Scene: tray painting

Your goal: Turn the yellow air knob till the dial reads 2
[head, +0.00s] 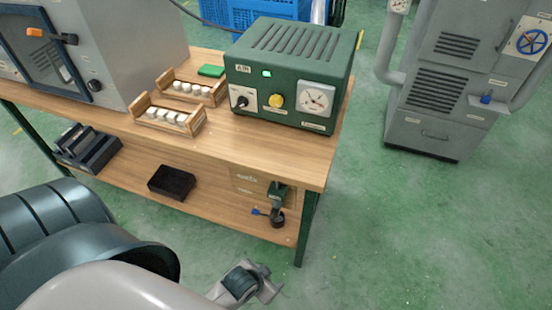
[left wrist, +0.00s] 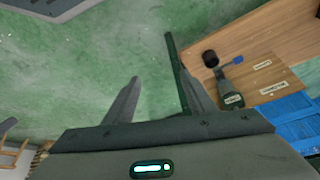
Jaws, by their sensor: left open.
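The yellow air knob (head: 276,101) is on the front of a green box (head: 290,68) that stands on the wooden bench. A round white dial (head: 317,98) sits just right of the knob; its reading is too small to tell. A black knob (head: 242,102) is to the left, and a green light glows above. My left gripper (head: 262,284) is low in front of the bench, well below and apart from the knob. In the left wrist view my left gripper (left wrist: 165,95) has its two fingers spread with nothing between them. My right gripper is in neither view.
The bench top (head: 240,140) is clear in front of the green box. Two wooden racks (head: 170,115) with white pieces stand left of it. The lower shelf (head: 215,198) holds a black block (head: 172,182) and a green tool (head: 278,205). A grey cabinet (head: 430,85) stands at right.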

